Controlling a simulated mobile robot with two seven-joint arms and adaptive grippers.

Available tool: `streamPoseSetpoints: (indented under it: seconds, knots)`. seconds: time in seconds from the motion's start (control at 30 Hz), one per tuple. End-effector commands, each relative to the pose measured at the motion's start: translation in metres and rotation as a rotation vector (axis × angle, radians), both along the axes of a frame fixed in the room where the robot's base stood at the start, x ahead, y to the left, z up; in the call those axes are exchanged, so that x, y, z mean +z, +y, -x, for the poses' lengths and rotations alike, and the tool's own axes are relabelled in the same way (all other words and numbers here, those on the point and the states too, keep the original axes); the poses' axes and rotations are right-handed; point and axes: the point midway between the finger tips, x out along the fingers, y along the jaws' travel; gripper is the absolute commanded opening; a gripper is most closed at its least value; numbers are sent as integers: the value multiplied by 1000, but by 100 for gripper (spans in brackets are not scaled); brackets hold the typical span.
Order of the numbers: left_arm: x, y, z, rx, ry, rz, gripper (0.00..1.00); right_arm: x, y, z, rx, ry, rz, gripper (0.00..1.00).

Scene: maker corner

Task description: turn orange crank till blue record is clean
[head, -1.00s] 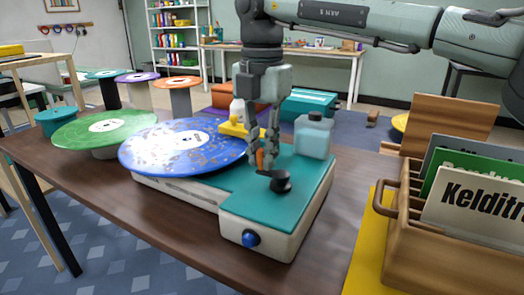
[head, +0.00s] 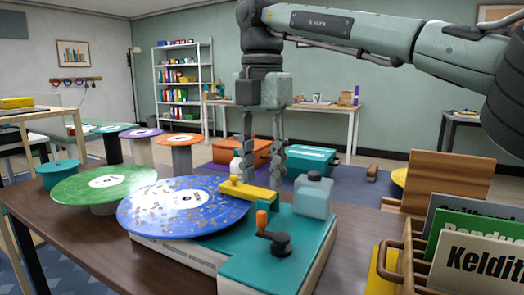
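The blue record (head: 150,213) lies flat on the left side of the cleaning machine (head: 292,240), in the middle of the table. Brownish specks are scattered over its surface. The orange crank handle (head: 262,221) stands upright on its black crank (head: 280,243), on the machine's teal top, to the left of the hub. A yellow arm (head: 248,192) reaches over the record's right edge. My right gripper (head: 263,180) is above and behind the crank, pointing down. Its fingers are apart with nothing between them, clear of the handle. My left gripper is out of view.
A clear bottle-like tank (head: 313,196) stands on the machine right of the crank. A wooden crate (head: 402,262) with record sleeves is at the right. A green record (head: 100,185) on a stand is at the left. The brown table (head: 90,250) is bare at the front left.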

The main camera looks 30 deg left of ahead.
Motion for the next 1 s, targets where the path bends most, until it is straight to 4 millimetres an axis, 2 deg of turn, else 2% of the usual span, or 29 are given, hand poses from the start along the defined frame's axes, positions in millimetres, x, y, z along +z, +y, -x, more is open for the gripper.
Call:
streamPoseSetpoints:
  seconds: [0.1,0.3,1.0]
  knots:
    - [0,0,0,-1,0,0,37,20,1,0,-2,-2,-1,37]
    - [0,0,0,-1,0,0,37,34,0,0,1,0,-1,37]
    - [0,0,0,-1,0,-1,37,34,0,0,1,0,0,37]
